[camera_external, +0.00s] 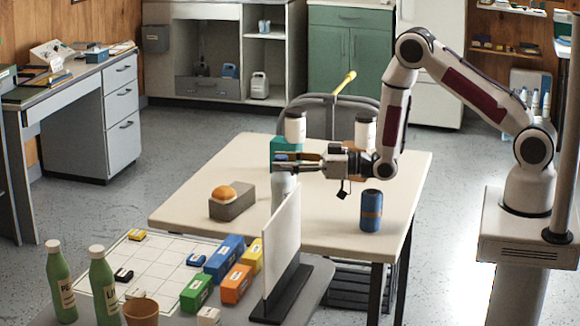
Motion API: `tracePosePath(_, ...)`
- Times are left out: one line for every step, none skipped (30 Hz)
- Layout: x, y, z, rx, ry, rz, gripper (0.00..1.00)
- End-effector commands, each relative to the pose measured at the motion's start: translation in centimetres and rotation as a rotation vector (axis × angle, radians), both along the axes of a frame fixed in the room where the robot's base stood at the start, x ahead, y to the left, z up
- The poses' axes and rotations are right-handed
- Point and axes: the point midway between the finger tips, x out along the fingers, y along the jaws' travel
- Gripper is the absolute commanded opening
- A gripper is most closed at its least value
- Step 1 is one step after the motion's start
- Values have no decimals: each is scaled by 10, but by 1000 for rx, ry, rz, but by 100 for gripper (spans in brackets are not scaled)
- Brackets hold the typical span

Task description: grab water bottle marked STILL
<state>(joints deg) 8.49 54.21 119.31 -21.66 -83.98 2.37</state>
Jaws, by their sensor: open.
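No label reading STILL is legible in this view. A pale cylinder (284,186) stands on the white table below my gripper, partly hidden by the upright white panel; I cannot tell whether it is a bottle. Two white containers with dark bands, one at the left (295,124) and one at the right (365,130), stand towards the back; their lettering is unreadable. Two green bottles with white caps, one (61,285) and another (103,288), stand at the front left with partly readable labels. My gripper (281,161) is open, points left and sits above the pale cylinder, with nothing visibly held.
The white panel (283,245) stands on the front surface. A teal box (284,146) is behind my gripper. A blue can (371,211) stands at the table's right, and a grey block with a bun (223,193) at its left. Colored boxes (225,257) crowd the front.

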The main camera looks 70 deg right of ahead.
Motion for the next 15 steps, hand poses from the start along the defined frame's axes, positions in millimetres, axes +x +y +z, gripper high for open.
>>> tracePosePath(4,1,0,-1,-1,1,44)
tracePosePath(6,2,0,0,-1,0,44)
tracePosePath(8,2,1,0,-1,0,44)
tracePosePath(9,2,1,0,-1,-1,44)
tracePosePath(10,2,1,0,-1,-1,44)
tracePosePath(11,2,1,0,-1,-1,44)
tracePosePath(11,2,1,0,0,-2,44)
tracePosePath(11,2,1,0,0,-2,44)
tracePosePath(11,2,1,0,0,-2,44)
tracePosePath(11,2,0,0,0,-2,44)
tracePosePath(11,2,0,0,0,-2,44)
tracePosePath(11,2,0,0,0,-2,44)
tracePosePath(11,2,0,0,0,-2,44)
tracePosePath(11,2,0,0,0,-2,44)
tracePosePath(11,2,0,0,0,-2,44)
